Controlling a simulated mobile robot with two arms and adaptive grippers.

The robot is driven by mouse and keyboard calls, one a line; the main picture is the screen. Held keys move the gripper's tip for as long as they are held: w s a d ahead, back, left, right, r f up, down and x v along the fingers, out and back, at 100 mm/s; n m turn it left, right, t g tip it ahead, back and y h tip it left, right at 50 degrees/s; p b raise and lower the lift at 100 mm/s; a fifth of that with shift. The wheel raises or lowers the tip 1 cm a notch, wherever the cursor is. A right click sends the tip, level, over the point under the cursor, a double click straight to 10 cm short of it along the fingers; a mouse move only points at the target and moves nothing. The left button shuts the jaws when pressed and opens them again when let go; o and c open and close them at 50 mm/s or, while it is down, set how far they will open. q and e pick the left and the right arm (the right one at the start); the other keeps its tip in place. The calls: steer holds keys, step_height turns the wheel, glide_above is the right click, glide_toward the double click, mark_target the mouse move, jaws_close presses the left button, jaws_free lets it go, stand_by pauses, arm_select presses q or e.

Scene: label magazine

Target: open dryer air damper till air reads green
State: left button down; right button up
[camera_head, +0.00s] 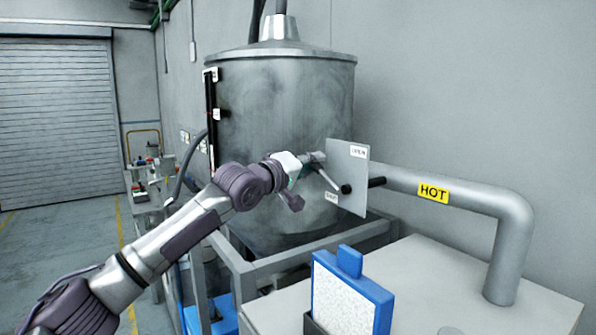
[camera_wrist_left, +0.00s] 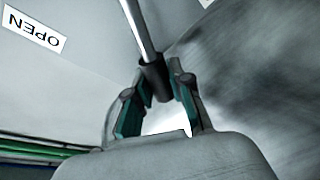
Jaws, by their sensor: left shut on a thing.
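The damper plate (camera_head: 347,175) is a grey panel at the pipe's end beside the steel dryer drum (camera_head: 290,105). It has an OPEN label (camera_head: 358,152) at the top and a second, lower label (camera_head: 331,197), too small to read surely. A silver lever (camera_head: 328,178) runs from a black pivot (camera_head: 346,188) up left to my left gripper (camera_head: 305,162). In the left wrist view, my left gripper (camera_wrist_left: 158,100) is shut on the lever's black grip (camera_wrist_left: 153,80); the OPEN label (camera_wrist_left: 34,27) is at upper left. I cannot make out an air reading. My right gripper is not in view.
A pipe marked HOT (camera_head: 433,193) bends down to a pale cabinet top (camera_head: 430,280) at right. A blue-framed panel (camera_head: 350,290) stands in front. A metal frame (camera_head: 300,262) surrounds the drum's base. Open floor (camera_head: 60,250) lies at left.

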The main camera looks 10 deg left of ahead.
arm_select(q)
steer(key=shift+s+d+r+m+h+p, duration=0.15)
steer(key=shift+r+m+p, duration=0.2)
steer(key=shift+m, duration=0.25)
steer(key=shift+s+d+r+m+h+p, duration=0.15)
steer(key=shift+r+m+p, duration=0.15)
steer(key=shift+m, duration=0.3)
steer(key=shift+s+d+r, duration=0.2)
steer(key=shift+d, duration=0.05)
steer(key=shift+a, duration=0.1)
steer(key=c, duration=1.2)
jaws_free()
steer(key=shift+o, duration=0.9)
steer(key=shift+s+a, duration=0.1)
steer(key=v, duration=1.1)
steer(key=shift+s+f, duration=0.3)
steer(key=shift+s, duration=0.05)
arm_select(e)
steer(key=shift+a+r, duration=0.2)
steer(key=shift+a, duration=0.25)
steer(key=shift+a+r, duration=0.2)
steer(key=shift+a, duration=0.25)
arm_select(q)
steer(key=shift+a, duration=0.1)
